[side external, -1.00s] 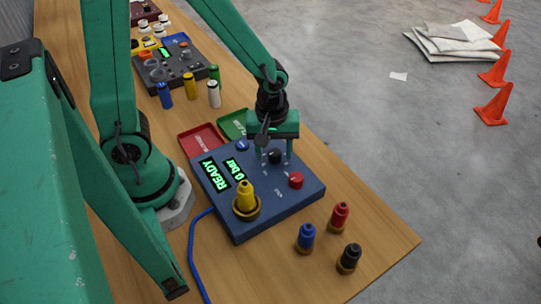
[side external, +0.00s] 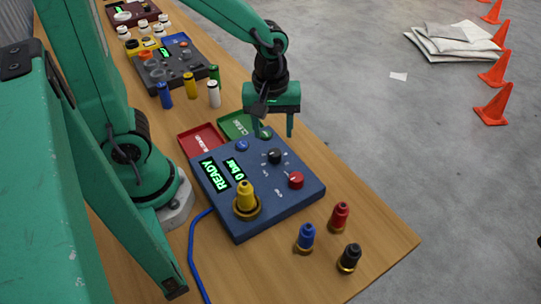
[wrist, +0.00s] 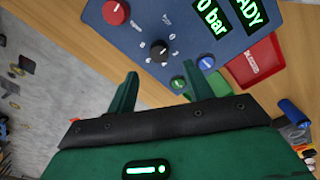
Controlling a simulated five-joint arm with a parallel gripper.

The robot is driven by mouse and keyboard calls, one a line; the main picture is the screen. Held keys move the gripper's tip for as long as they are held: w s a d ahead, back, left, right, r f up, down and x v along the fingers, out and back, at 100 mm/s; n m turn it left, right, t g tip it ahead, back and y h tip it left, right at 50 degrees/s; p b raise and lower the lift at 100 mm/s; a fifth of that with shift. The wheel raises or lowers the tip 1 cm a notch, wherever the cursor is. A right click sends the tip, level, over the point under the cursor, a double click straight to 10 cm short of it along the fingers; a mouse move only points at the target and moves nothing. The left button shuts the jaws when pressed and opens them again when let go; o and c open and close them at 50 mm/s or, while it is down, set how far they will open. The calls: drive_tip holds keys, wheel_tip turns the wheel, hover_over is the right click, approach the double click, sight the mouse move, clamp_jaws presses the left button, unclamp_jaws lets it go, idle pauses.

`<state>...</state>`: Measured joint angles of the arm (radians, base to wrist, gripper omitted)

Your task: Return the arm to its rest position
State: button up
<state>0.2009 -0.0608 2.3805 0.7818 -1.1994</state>
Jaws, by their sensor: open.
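My green gripper (side external: 273,128) is open and empty, above the far right part of the blue control box (side external: 262,205). In the wrist view my gripper (wrist: 160,88) shows its two fingers apart, with nothing between them. The box has a black knob (side external: 274,156), a red knob (side external: 296,180) and a blue button (side external: 242,146). Its screen (side external: 222,174) reads READY and 0 bar. A yellow cylinder (side external: 245,196) stands upright in a ring on the box. The black knob (wrist: 159,50) also shows beyond the fingers in the wrist view.
A red tray (side external: 203,140) and a green tray (side external: 232,126) lie behind the box. Blue, red and black cylinders (side external: 349,257) stand at the table's front right. Several small cylinders and a grey device (side external: 172,68) stand farther back.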

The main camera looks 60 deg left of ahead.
drive_tip(key=shift+r, duration=0.3)
drive_tip(key=shift+r, duration=0.1)
drive_tip(key=s+a+r+m+t, duration=0.2)
drive_tip(key=r+m, duration=0.3)
drive_tip(key=r, duration=0.1)
drive_tip(key=s+a+r+m+t, duration=0.3)
drive_tip(key=r+m, duration=0.3)
drive_tip(key=shift+s+a, duration=0.3)
drive_tip(key=shift+a, duration=0.05)
